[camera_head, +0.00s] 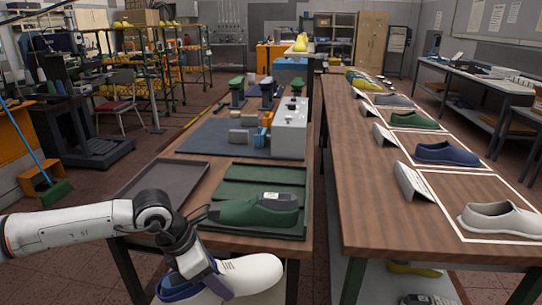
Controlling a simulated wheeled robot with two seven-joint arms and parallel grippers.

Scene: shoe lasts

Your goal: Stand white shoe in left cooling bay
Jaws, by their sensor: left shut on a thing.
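My left gripper (208,273) is shut on a white shoe (250,272) with a blue collar or lining. The shoe is in front of the left table's near edge, low in the view, with its toe pointing right. The gripper covers part of its middle. I cannot tell which of these is the left cooling bay. My right gripper is not in view.
A grey machine (291,128) and a blue-grey mat (205,137) lie farther back on the left table. A gap separates it from the right table (370,200), where several shoes, including an off-white shoe (500,219), sit in white-outlined areas beside tilted cards.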

